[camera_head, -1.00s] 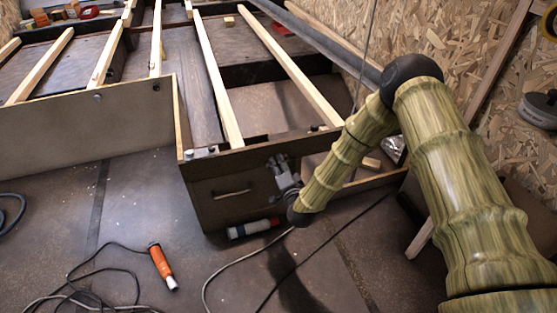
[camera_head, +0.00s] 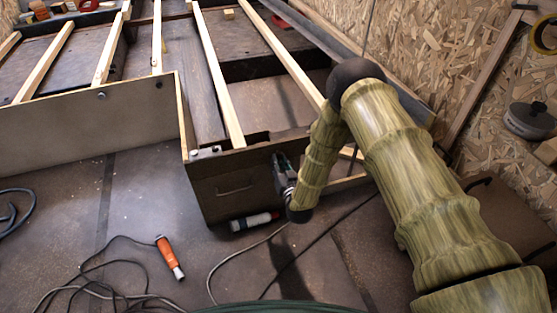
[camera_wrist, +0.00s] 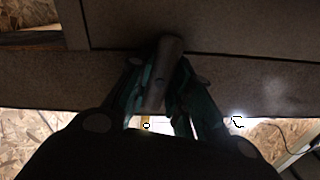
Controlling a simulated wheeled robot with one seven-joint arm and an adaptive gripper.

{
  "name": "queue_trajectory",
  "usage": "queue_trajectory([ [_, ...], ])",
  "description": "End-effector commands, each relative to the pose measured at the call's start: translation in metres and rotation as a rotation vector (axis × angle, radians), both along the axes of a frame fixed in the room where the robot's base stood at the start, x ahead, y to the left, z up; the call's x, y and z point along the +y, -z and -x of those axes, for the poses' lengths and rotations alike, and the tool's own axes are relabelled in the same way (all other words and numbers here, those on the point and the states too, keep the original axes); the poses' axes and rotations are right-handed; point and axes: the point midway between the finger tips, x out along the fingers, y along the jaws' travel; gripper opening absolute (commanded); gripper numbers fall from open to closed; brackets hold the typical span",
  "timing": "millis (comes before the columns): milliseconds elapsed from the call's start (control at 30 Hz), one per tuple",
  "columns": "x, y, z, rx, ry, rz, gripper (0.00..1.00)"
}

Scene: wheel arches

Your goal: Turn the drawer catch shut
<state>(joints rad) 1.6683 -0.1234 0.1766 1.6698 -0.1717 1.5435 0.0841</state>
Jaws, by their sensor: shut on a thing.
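The drawer (camera_head: 222,196) is a dark brown front with a slot-like handle, low at the end of the wooden frame. My gripper (camera_head: 281,165) is at the right edge of this front in the head view, and the catch is hidden there. In the wrist view, the catch (camera_wrist: 164,72) is a grey bar, slightly tilted, below the edge of a brown panel (camera_wrist: 200,25). My gripper (camera_wrist: 163,78) has its dark green fingers on both sides of the bar, shut on it.
A white and red tube (camera_head: 253,221) lies on the floor below the drawer. An orange-handled tool (camera_head: 169,258) and loose cables (camera_head: 95,285) lie at the front left. A chipboard wall (camera_head: 440,50) stands on the right. Pale slats (camera_head: 218,80) run across the frame above.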

Motion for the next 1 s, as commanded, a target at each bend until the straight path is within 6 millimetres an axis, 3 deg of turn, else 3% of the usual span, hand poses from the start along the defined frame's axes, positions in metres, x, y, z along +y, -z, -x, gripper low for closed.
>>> queue_trajectory([
  [400, 0.0004, 0.0004, 0.0012, -0.066, -0.001, 0.210, 0.00],
  [1000, -0.0007, 0.0013, 0.0008, -0.079, 0.000, 0.250, 0.00],
])
